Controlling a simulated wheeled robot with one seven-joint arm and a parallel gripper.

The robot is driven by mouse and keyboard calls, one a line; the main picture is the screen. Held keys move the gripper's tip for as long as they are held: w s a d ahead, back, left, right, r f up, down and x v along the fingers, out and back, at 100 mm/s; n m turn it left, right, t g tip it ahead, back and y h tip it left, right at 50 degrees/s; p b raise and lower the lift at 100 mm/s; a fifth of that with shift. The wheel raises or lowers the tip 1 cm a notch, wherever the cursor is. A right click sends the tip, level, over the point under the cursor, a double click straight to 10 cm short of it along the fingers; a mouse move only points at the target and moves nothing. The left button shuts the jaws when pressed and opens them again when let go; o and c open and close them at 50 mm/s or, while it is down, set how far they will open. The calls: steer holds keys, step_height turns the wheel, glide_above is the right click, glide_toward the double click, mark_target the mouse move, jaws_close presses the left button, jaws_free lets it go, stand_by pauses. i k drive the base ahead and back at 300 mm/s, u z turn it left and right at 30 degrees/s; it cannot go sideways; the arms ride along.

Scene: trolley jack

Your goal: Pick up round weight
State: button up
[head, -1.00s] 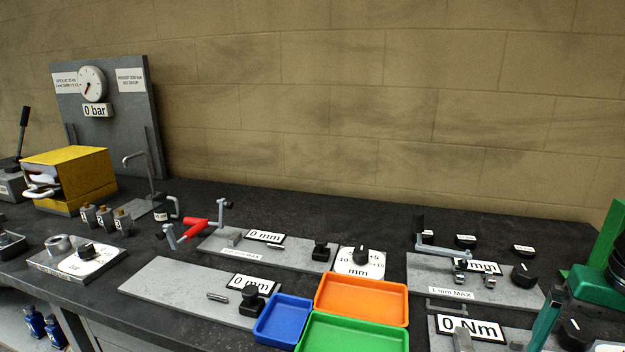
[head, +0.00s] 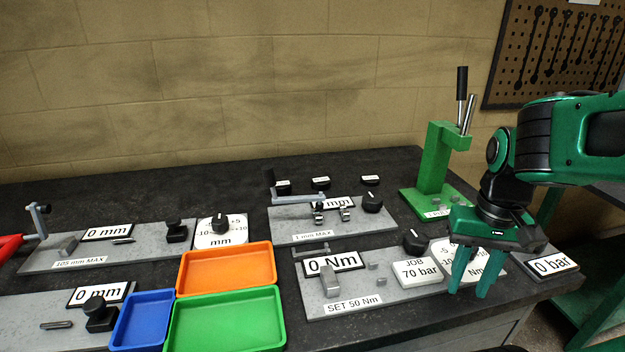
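My gripper (head: 469,292) is at the right in the head view, fingers pointing down with a gap between them and nothing seen in it. It hangs in front of the right end of the plate marked SET 50 Nm (head: 345,304). No thing is clearly recognisable as the round weight. Three small black pieces with white labels stand at the back of the bench: a left one (head: 283,188), a middle one (head: 320,184) and a right one (head: 370,181). Their exact shape is too small to tell. My gripper is well apart from them, nearer the front.
Orange (head: 226,246), blue (head: 119,341) and green (head: 280,330) trays lie at the front left. A green press (head: 436,160) with upright levers stands behind my gripper. The 1 mm MAX plate (head: 290,228) lies mid-bench. The back left of the bench is clear.

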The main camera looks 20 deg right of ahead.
mark_target(283, 186)
steer(key=z, duration=0.45)
steer(key=k, duration=1)
steer(key=u, duration=0.85)
steer(key=i, duration=1)
steer(key=z, duration=0.05)
